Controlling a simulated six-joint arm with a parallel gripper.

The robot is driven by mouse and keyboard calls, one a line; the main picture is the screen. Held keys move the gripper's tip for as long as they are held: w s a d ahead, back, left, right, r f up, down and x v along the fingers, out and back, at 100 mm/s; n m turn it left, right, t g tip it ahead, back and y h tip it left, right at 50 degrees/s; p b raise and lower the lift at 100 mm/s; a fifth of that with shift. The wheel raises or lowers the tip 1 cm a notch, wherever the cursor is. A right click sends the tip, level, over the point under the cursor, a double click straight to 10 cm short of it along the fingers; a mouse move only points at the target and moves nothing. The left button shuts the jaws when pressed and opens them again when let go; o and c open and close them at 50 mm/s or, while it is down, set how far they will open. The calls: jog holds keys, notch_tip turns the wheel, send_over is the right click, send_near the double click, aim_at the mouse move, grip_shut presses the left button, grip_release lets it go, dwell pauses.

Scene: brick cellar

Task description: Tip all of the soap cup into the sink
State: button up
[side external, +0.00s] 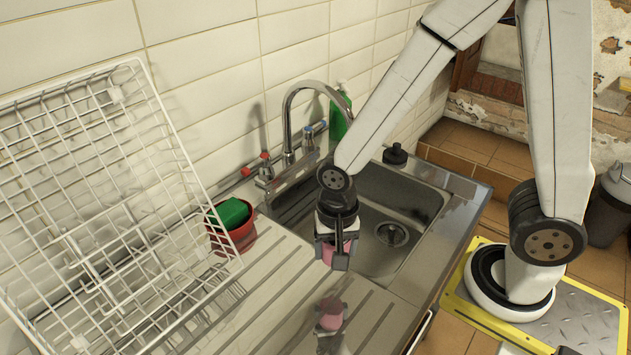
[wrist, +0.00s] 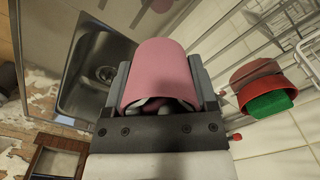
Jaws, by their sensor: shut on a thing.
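My gripper (side external: 338,258) is shut on a pink cup (side external: 328,252), seen between both fingers in the wrist view (wrist: 158,70). Pale grey-white pieces (wrist: 165,104) show at the cup's mouth, which faces my gripper's palm; how many lie inside is hidden. The cup is in the air over the ribbed steel drainboard (side external: 270,290), close to the near left edge of the sink (side external: 418,200). The sink basin lies to the left of the cup in the wrist view (wrist: 85,45). A pink shape on the drainboard below looks like the cup's reflection.
A chrome tap (side external: 290,115) arches up behind the sink's left part, near my forearm. A green bottle (side external: 338,122) and black stopper-like object (side external: 396,155) stand along the back. A red pot (side external: 240,240) with a green sponge (side external: 231,212) and a white wire rack (side external: 90,170) are left.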

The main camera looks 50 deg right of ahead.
jog(key=shift+s+d+f+n, duration=1.15)
jog(key=shift+d+n, duration=1.25)
jog(key=shift+d, duration=1.75)
jog(key=shift+s+d+f+n, duration=0.7)
jog(key=shift+s+d+n, duration=1.3)
jog(key=shift+d, duration=2.15)
jog(key=shift+s+d+f+n, duration=0.95)
jog(key=shift+d+n, duration=1.85)
jog(key=shift+d, duration=1.35)
jog(key=shift+w+a+f, duration=0.1)
jog(key=shift+w+a+r+g+h, duration=0.15)
jog(key=shift+w+a+g+h, duration=0.25)
jog(key=shift+w+g+h, duration=0.45)
jog(key=shift+w+a+r+g+h, duration=0.15)
jog(key=shift+w+a+g+h, duration=0.35)
jog(key=shift+g, duration=0.6)
jog(key=shift+w+a+r+g+h, duration=0.15)
jog(key=shift+w+a+g+h, duration=0.2)
jog(key=shift+w+g+h, duration=0.35)
jog(key=shift+g, duration=0.35)
jog(key=shift+w+a+r+g+h, duration=0.15)
jog(key=shift+r+g+h, duration=0.2)
jog(key=shift+g+h, duration=0.35)
